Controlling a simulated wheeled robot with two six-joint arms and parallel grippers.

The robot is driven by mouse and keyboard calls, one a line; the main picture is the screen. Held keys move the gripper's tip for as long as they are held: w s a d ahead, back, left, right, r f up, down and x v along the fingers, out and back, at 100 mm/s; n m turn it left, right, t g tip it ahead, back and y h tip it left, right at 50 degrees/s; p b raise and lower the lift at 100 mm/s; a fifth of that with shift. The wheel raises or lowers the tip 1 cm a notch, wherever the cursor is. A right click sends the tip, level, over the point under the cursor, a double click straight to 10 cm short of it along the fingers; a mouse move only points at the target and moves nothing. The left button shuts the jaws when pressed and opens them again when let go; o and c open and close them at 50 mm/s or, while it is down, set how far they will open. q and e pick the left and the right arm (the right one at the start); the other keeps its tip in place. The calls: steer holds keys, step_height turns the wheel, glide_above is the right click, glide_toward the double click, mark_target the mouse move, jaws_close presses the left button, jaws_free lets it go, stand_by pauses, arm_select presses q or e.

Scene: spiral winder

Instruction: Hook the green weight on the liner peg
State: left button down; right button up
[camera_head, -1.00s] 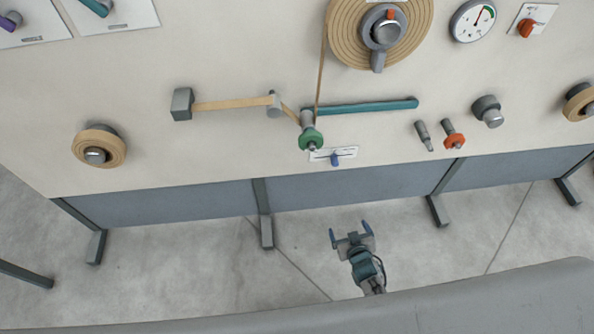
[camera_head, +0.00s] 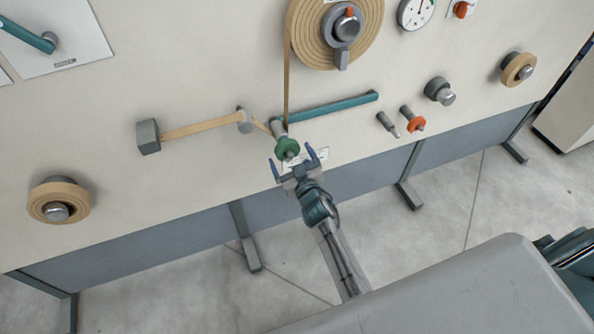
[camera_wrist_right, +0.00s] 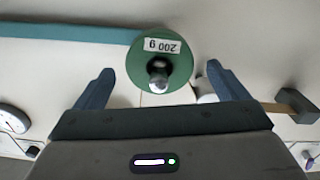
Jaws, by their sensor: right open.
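The green weight (camera_head: 287,147) is a disc on a grey peg (camera_head: 280,131) at the left end of the teal bar (camera_head: 330,107) on the panel. In the right wrist view the green weight (camera_wrist_right: 142,68) faces me, its "200 g" label upside down, with a grey stub at its centre. My right gripper (camera_head: 292,160) is open just in front of and below it. The fingers stand either side of the disc, apart from it. An empty grey peg (camera_head: 387,123) sits to the right; I cannot tell which peg is the liner peg. My left gripper is not in view.
An orange weight (camera_head: 418,124) hangs on a peg beside the empty one. A tan tape runs from the big roll (camera_head: 305,35) down to the green weight's peg, then past a roller (camera_head: 244,120) to a grey block (camera_head: 148,137).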

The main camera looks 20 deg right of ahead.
mark_target(287, 149)
steer(key=w, duration=0.2)
steer(key=shift+w, duration=0.35)
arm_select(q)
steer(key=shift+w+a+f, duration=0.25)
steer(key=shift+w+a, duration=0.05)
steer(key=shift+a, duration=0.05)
arm_select(e)
steer(key=shift+w+a, duration=0.1)
steer(key=shift+w, duration=0.55)
steer(key=shift+c, duration=0.4)
